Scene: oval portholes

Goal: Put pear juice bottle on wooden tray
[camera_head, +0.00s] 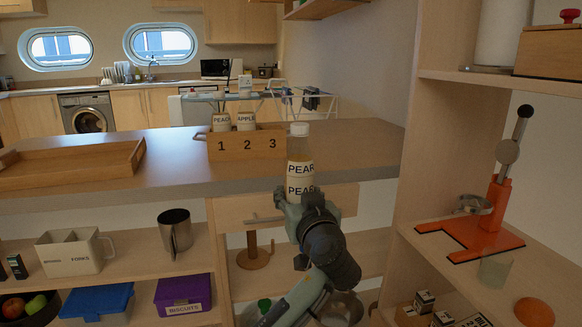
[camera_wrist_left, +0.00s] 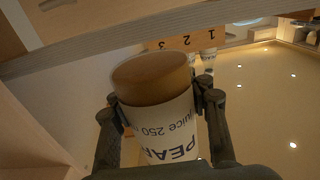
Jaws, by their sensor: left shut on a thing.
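The pear juice bottle (camera_head: 300,146) is upright, with a white cap and PEAR labels, in front of the counter's front edge at centre right. My left gripper (camera_head: 299,201) is shut around its lower part. In the left wrist view the bottle (camera_wrist_left: 158,115) sits between both fingers (camera_wrist_left: 160,108), its brown round end facing the camera. The wooden tray (camera_head: 70,163) lies on the counter at the far left and looks empty. The bottle is well to the right of the tray. My right gripper is not in view.
A wooden box numbered 1, 2, 3 (camera_head: 245,146) stands on the counter (camera_head: 180,165), holding PEACH (camera_head: 221,122) and APPLE (camera_head: 246,121) bottles above 1 and 2. Counter between tray and box is clear. A shelf unit with an orange press (camera_head: 485,222) stands right.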

